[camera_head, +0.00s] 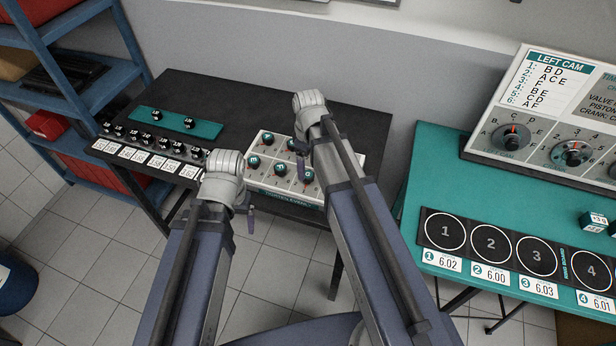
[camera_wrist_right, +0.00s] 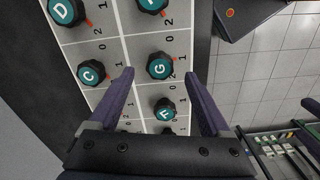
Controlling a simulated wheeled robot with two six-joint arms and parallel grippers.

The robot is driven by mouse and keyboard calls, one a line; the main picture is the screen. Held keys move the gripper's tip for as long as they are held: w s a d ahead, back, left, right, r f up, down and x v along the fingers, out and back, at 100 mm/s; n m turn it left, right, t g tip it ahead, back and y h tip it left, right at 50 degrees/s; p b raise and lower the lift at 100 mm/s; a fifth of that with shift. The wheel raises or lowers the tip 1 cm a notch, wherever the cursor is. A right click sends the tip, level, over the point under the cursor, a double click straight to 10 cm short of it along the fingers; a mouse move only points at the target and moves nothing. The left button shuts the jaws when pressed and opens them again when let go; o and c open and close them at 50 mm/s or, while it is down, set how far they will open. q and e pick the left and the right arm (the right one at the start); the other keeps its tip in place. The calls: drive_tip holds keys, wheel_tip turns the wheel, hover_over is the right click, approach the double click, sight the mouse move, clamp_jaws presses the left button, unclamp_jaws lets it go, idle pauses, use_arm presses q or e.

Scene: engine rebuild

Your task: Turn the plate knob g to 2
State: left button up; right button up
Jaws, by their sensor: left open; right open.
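The white knob plate (camera_head: 262,181) lies on the black table and carries several teal-topped knobs. In the right wrist view knob G (camera_wrist_right: 160,66) is black with a teal top and a red mark at its right edge, on the side of the printed 1. My right gripper (camera_wrist_right: 159,76) is open, with one fingertip on each side of knob G; I cannot tell if they touch it. In the head view my right arm covers part of the plate. My left gripper (camera_head: 250,218) is by the plate's front left corner; its fingers are mostly hidden.
A teal strip (camera_head: 170,124) and a row of small black items stand left on the table. A teal bench (camera_head: 430,180) is to the right.

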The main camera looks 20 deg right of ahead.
sight(308, 175)
wheel_tip(308, 175, down, 4)
drive_tip(key=shift+r+b, duration=0.2)
drive_tip(key=shift+b, duration=1.05)
use_arm(q)
wheel_tip(308, 175, down, 4)
drive_tip(key=shift+r, duration=0.25)
use_arm(e)
clamp_jaws()
